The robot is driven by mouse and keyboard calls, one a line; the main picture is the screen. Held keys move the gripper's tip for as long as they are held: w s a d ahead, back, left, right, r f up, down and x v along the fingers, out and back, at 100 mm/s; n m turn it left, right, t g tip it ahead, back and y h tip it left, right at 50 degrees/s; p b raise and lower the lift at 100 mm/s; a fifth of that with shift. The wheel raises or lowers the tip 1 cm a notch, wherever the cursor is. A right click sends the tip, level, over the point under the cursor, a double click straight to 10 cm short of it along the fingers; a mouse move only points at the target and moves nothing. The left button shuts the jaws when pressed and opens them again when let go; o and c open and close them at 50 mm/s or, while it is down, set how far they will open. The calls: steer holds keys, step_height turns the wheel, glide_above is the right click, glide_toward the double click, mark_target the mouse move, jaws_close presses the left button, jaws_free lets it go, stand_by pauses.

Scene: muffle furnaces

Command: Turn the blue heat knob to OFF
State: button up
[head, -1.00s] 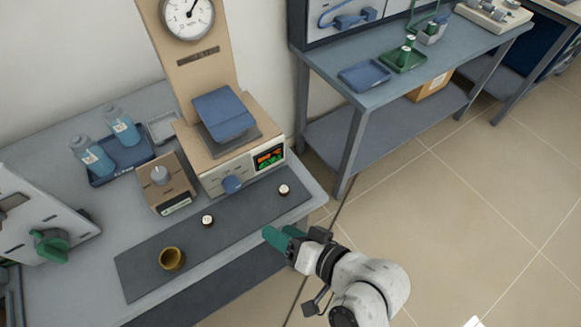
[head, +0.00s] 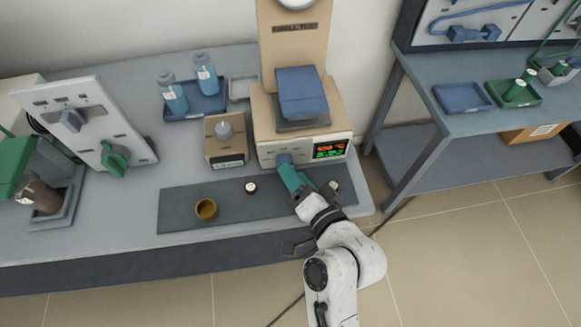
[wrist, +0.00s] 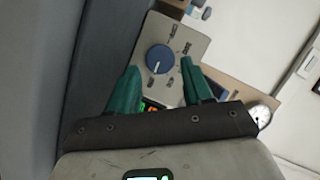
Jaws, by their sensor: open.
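The blue heat knob (head: 284,159) is on the front panel of a beige furnace unit (head: 264,124). In the wrist view the round blue knob (wrist: 159,59) shows a white pointer line, with small labels around it too blurred to read. My gripper (head: 289,172) has green fingers and is close in front of the knob. In the wrist view its open fingers (wrist: 158,80) stand on either side below the knob, with nothing between them. I cannot tell whether a fingertip touches the panel.
A lit display (head: 329,149) is right of the knob. On the dark mat (head: 176,212) are a brass cup (head: 207,209) and small white-topped pieces (head: 251,187). A blue tray with bottles (head: 197,104) is behind.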

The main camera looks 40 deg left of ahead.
steer(key=shift+x, duration=1.55)
steer(key=c, duration=0.8)
